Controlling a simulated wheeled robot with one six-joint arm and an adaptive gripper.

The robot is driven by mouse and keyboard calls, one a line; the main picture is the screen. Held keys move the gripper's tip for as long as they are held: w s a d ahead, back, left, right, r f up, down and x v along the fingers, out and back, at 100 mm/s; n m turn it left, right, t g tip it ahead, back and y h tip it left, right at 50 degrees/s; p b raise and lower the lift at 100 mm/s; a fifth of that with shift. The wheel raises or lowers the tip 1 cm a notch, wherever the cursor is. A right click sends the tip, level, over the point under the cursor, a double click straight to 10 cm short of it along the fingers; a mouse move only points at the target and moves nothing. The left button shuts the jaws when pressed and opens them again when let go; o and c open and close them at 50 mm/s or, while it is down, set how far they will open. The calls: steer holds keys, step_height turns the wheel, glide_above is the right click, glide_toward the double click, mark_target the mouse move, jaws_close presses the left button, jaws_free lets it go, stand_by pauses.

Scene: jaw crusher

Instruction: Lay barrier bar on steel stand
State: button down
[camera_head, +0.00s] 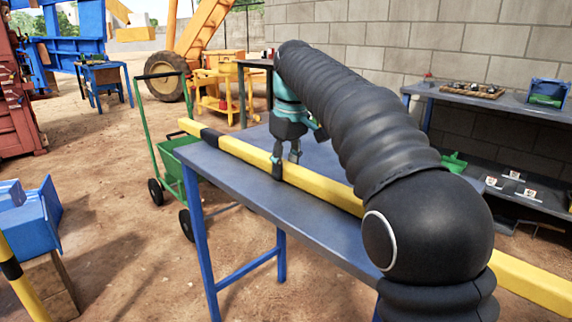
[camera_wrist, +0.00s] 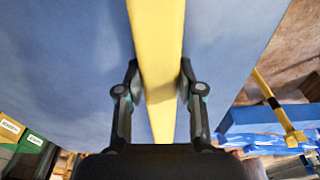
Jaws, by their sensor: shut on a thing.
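The barrier bar (camera_head: 232,146) is a long yellow beam with a black band near its far left end. It runs lengthwise over a grey-topped steel table or stand (camera_head: 250,194) with blue legs, and sticks out past its left end. Whether it touches the top or hangs just above it I cannot tell. My gripper (camera_head: 284,168) points down with one finger on each side of the bar, shut on it. In the wrist view the bar (camera_wrist: 158,100) passes between the two fingers. My arm hides part of the bar and the right side of the top.
A green cart (camera_head: 182,165) stands close behind the table's left end. A blue box-like object (camera_head: 32,222) and another yellow-black pole (camera_head: 14,268) are at lower left. A grey shelf bench (camera_head: 490,103) stands by the block wall. Dirt ground between is open.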

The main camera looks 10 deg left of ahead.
steer(key=shift+f, duration=0.15)
steer(key=c, duration=0.7)
jaws_free()
steer(key=shift+o, duration=0.2)
steer(key=shift+s+d+r+p, duration=0.1)
steer(key=shift+d+r+p, duration=0.05)
steer(key=shift+r+p, duration=1.35)
steer(key=shift+s+d+r+p, duration=0.1)
steer(key=shift+r+p, duration=0.4)
steer(key=shift+r, duration=0.85)
steer(key=shift+s+d+r, duration=0.1)
steer(key=shift+d+r, duration=0.05)
steer(key=shift+r, duration=1.2)
steer(key=shift+s+d+r, duration=0.1)
steer(key=shift+d+r, duration=0.05)
steer(key=shift+r, duration=1.15)
